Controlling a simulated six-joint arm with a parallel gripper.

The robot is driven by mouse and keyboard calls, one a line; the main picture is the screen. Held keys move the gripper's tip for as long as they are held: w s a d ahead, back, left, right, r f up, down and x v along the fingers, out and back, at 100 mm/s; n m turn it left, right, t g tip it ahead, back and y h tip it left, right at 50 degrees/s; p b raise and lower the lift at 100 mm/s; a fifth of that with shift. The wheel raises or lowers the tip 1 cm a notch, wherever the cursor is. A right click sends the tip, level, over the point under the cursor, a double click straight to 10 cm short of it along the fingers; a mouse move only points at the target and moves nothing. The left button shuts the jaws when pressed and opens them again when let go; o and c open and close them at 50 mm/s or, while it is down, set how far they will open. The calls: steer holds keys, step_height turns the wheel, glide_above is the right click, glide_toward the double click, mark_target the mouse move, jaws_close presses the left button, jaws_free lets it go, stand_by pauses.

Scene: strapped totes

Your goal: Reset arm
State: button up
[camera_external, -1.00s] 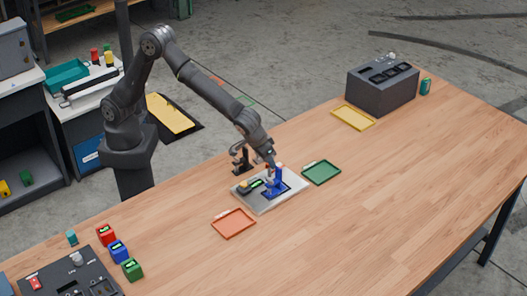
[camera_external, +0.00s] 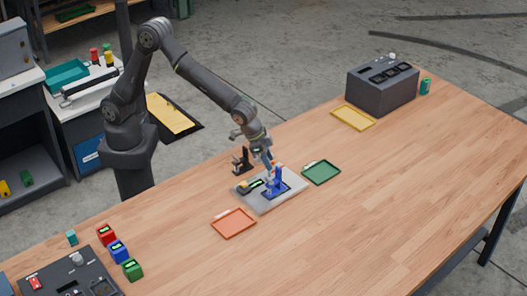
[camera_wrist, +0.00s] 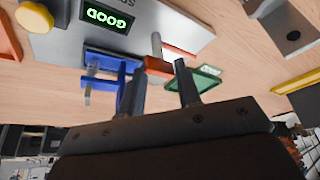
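My gripper (camera_external: 268,164) is just above the blue fixture (camera_external: 278,181), which stands on a grey plate (camera_external: 266,207) on the wooden table. In the wrist view, the two fingers of my gripper (camera_wrist: 161,80) are apart. A red bar (camera_wrist: 158,66) with a pale rod shows past the fingertips, near the blue fixture (camera_wrist: 104,86); I cannot tell whether the fingers touch the bar. A small display (camera_wrist: 105,19) on the plate reads "GOOD" in green, beside a yellow knob (camera_wrist: 34,17).
A black stand (camera_external: 241,160) is behind the plate. An orange tray (camera_external: 233,223) and a green tray (camera_external: 321,173) flank it. A yellow tray (camera_external: 353,118) and a dark box (camera_external: 382,88) are farther right. Coloured blocks (camera_external: 118,251) stand at front left. The right of the table is clear.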

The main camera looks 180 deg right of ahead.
steer(key=shift+s+m+t, duration=0.15)
steer(key=shift+m+t, duration=0.55)
steer(key=shift+m, duration=1.2)
steer(key=shift+a+m+t+h, duration=0.1)
steer(key=shift+m+t+h, duration=0.5)
steer(key=shift+m, duration=1.5)
steer(key=shift+t, duration=0.3)
steer(key=shift+a+r, duration=0.15)
steer(key=shift+r, duration=0.4)
step_height(320, 180, up, 16)
steer(key=d+n+g+h, duration=0.1)
steer(key=n+g+h, duration=0.2)
steer(key=n, duration=0.8)
steer(key=f, duration=1.7)
steer(key=shift+w+d, duration=0.2)
steer(key=shift+w, duration=0.15)
